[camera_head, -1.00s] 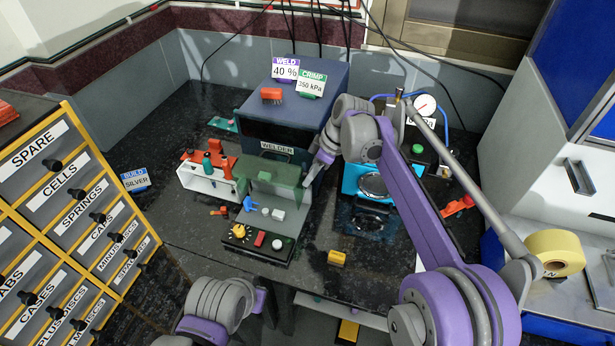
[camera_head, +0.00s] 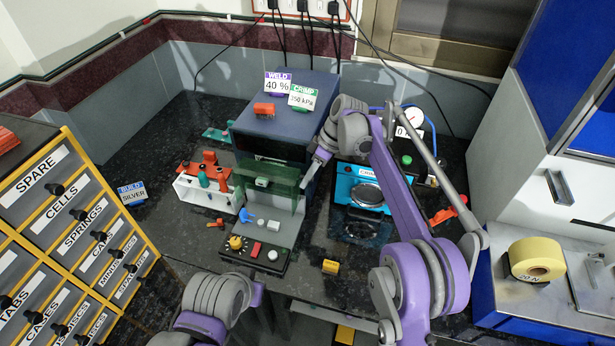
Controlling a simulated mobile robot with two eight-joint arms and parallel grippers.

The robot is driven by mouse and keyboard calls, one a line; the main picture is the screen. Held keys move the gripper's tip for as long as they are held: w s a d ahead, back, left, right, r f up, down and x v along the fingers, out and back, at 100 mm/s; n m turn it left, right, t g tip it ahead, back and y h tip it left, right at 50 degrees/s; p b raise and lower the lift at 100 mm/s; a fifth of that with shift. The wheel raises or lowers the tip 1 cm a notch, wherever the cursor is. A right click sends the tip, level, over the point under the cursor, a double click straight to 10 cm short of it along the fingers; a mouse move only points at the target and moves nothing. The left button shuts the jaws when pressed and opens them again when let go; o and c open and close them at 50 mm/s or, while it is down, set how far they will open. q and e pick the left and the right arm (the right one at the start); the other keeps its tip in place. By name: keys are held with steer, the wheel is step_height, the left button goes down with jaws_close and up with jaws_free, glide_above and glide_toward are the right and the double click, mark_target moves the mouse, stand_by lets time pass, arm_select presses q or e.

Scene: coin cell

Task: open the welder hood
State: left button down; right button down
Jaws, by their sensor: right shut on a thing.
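The welder (camera_head: 325,95) is a dark blue-grey box on the black bench. Its see-through green hood (camera_head: 270,178) stands nearly upright against the welder's front, with its edge raised. The low base with knobs and buttons (camera_head: 257,247) lies uncovered in front of it. My right gripper (camera_head: 308,178) is at the hood's right edge, shut on it; the fingertips are small and partly hard to make out. My left arm shows at the bottom, but its gripper is not in view.
A white rack (camera_head: 205,195) with tools stands left of the hood. A blue crimper (camera_head: 358,185) stands to the right, under my right arm. A yellow block (camera_head: 330,267) lies near the front edge. Labelled drawers (camera_head: 70,215) fill the left.

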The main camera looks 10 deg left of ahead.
steer(key=shift+f, duration=0.1)
steer(key=c, duration=0.8)
jaws_free()
steer(key=shift+w, duration=0.1)
arm_select(q)
steer(key=r+p, duration=0.1)
steer(key=w+r+p, duration=0.1)
steer(key=shift+w+r, duration=0.15)
steer(key=shift+r, duration=0.15)
arm_select(e)
steer(key=v, duration=1.1)
